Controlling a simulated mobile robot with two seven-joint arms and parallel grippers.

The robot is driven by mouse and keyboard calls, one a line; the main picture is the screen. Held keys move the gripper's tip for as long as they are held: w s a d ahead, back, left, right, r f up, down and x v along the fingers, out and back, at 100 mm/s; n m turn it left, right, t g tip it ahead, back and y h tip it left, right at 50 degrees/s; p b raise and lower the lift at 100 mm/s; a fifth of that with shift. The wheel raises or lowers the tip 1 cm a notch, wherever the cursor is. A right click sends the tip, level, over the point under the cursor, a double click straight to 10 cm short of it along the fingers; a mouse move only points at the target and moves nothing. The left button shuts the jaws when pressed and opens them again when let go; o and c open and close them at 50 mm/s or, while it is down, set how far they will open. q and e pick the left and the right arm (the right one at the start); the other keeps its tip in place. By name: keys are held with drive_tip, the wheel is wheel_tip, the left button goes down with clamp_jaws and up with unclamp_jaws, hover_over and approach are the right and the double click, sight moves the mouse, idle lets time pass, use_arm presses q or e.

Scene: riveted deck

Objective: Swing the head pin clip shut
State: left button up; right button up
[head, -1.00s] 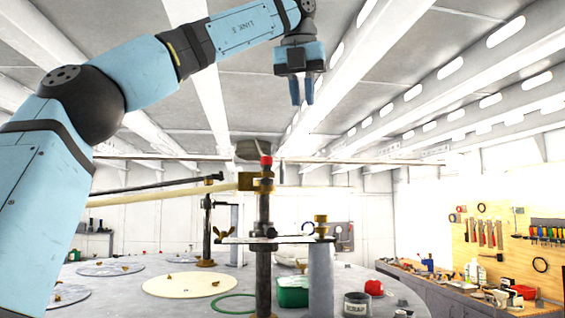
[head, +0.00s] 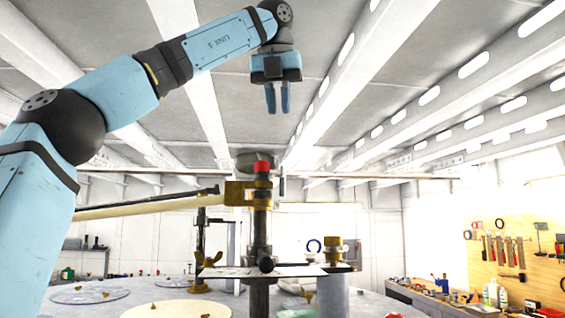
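A dark upright post (head: 259,232) with a red cap (head: 262,166) stands in the middle of the head view. A brass fitting (head: 238,193) sits around its upper part, just under the cap, where a long pale boom (head: 140,209) meets it. I cannot make out for sure which part is the head pin clip or how far it stands open. My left gripper (head: 278,98) hangs fingers down, above the red cap and a little right of it in the picture. Its fingers have a narrow gap with nothing between them. My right gripper is not in view.
A flat plate (head: 290,271) crosses the post lower down, with a brass knob (head: 334,247) at its right. Behind is a second post with a brass wing nut (head: 202,262). A tool board (head: 513,255) stands far right. Air around my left gripper is clear.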

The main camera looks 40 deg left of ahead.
sight(282, 166)
use_arm(q)
drive_tip(key=x, duration=1)
drive_tip(key=shift+w+a+f, duration=0.25)
drive_tip(key=shift+w+a, duration=0.05)
drive_tip(key=shift+a, duration=0.05)
drive_tip(key=shift+w+f, duration=0.1)
drive_tip(key=shift+f, duration=0.4)
drive_tip(key=shift+w+a+f, duration=0.1)
drive_tip(key=shift+a+f, duration=0.05)
drive_tip(key=shift+f, duration=0.05)
drive_tip(key=shift+c, duration=0.2)
